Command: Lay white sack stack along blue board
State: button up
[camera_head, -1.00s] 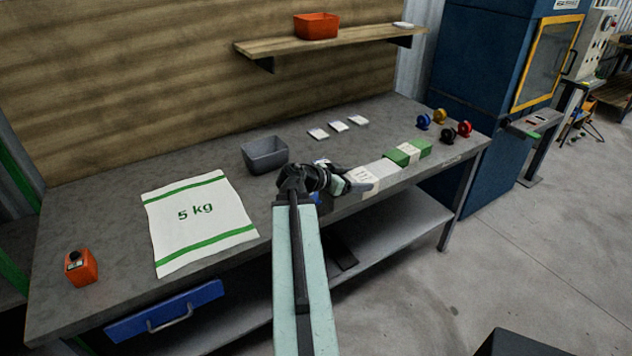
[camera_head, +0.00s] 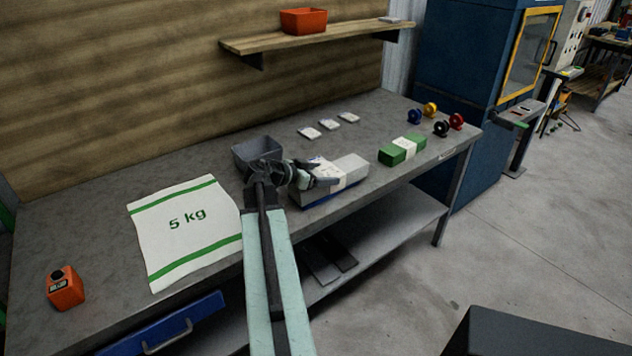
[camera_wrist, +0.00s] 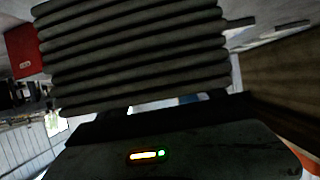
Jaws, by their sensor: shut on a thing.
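The white sack stack (camera_head: 348,169) with its pale paper band is in the head view, over the front part of the bench. In the wrist view the stack (camera_wrist: 135,50) shows close up as thick grey-white folds. My gripper (camera_head: 325,181) is shut on the stack at its left part. The blue board (camera_head: 322,198) shows only as a narrow blue strip below the stack's front edge. The stack lies roughly along it. The rest of the board is hidden, and I cannot tell whether the stack touches it or the bench.
A green stack (camera_head: 402,149) lies to the right, apart from the white one. A grey bin (camera_head: 250,151) stands behind my gripper. A 5 kg sack (camera_head: 185,228) lies flat at left. Three small white packets (camera_head: 328,126) and several coloured rolls (camera_head: 430,110) are farther back.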

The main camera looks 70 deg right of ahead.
jog(key=shift+w+f, duration=0.45)
jog(key=shift+w+a+r, duration=0.15)
jog(key=o, duration=2.1)
jog(key=shift+r+p, duration=0.15)
jog(key=shift+p, duration=0.15)
jog(key=p+v, duration=0.4)
jog(key=v, duration=0.8)
jog(key=shift+f, duration=0.25)
